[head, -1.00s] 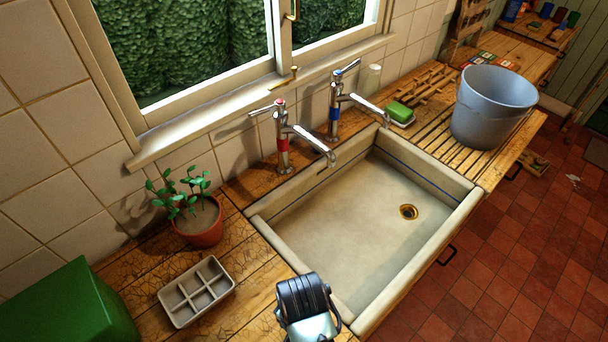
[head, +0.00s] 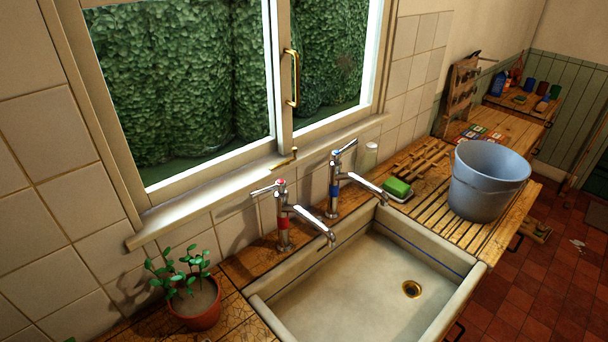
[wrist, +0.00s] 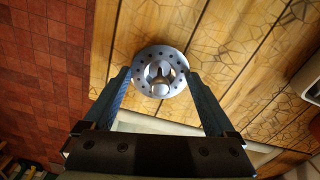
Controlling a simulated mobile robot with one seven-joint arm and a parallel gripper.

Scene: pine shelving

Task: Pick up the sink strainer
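The sink strainer (wrist: 160,72) is a round, silvery metal disc with a ring of small holes and a raised grip in the middle. In the wrist view it lies by the edge of the wooden counter (wrist: 235,45). My gripper (wrist: 157,76) is open, its two blue fingers spread with the tips at either side of the strainer's near part. I cannot tell whether they touch it or are still above it. Neither the strainer nor my gripper shows in the head view.
The stone sink (head: 350,290) has a brass drain (head: 411,289) and two taps behind it. A potted plant (head: 195,305) stands to its left; green soap (head: 398,188) and a grey bucket (head: 487,185) stand to its right. Red floor tiles (wrist: 45,70) lie beyond the counter edge.

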